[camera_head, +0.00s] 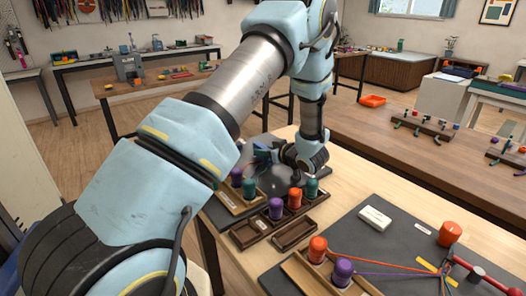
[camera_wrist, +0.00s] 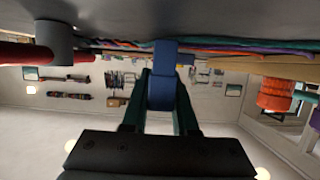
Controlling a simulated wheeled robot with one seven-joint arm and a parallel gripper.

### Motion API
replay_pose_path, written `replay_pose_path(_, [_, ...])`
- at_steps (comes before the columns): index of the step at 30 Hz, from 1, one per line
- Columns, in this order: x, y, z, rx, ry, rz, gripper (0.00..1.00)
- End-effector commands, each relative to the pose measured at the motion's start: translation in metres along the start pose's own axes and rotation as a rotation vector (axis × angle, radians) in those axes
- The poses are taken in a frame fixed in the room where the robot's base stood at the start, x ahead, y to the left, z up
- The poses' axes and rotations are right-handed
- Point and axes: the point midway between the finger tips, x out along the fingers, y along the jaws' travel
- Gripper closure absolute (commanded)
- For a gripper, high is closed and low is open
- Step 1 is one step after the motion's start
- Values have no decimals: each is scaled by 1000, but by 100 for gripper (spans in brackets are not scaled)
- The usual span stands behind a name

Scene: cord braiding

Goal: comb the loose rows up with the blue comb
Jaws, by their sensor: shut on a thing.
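The blue comb (camera_wrist: 164,62) is held between the dark green fingers of my gripper (camera_wrist: 162,92) in the wrist view. The comb's far end is up at a bundle of coloured cords (camera_wrist: 120,43); I cannot tell whether it touches them. The cords run across the top of the view, with green, blue, red, purple and orange strands. In the head view my gripper (camera_head: 268,156) is low over the dark mat, beyond the spools, and partly hidden by my arm. The rows on the cord there are hidden.
A grey cylinder on a red bar (camera_wrist: 62,44) is left of the comb; an orange spool (camera_wrist: 274,95) hangs at right. In the head view, purple (camera_head: 275,207) and orange (camera_head: 295,198) spools stand by wooden trays. A white block (camera_head: 375,218) lies on the right mat.

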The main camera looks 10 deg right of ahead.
Motion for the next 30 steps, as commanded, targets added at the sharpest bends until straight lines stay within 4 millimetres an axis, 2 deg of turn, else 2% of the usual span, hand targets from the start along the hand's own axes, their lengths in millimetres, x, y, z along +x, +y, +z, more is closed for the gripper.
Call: replay_pose_path(30, [-31,-10,-85,-1,0,0,100])
